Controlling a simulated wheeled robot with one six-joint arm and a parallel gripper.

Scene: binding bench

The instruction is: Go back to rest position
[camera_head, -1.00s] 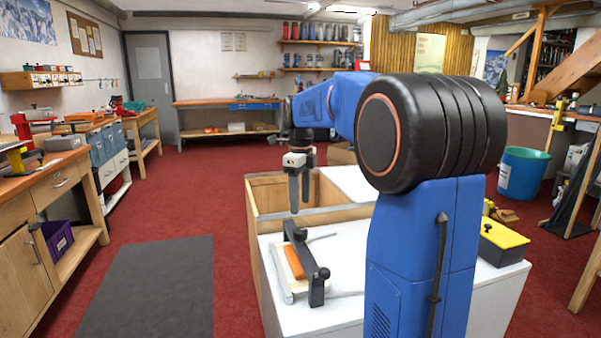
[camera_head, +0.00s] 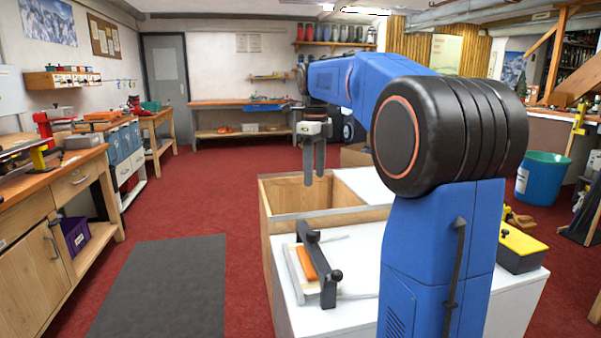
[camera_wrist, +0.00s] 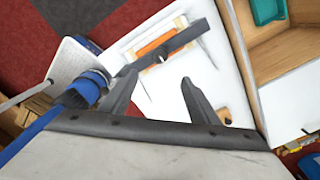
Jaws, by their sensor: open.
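The gripper is clear of the fixture. In the wrist view the black bar (camera_wrist: 170,52) and orange block (camera_wrist: 157,43) lie beyond the fingertips.
An open wooden bin (camera_head: 268,210) adjoins the bench top; a teal item (camera_wrist: 266,10) shows there in the wrist view. A yellow-lidded box (camera_head: 522,248) stands at right. A dark mat (camera_head: 160,290) lies on open red floor left. Workbenches (camera_head: 75,172) line the left wall.

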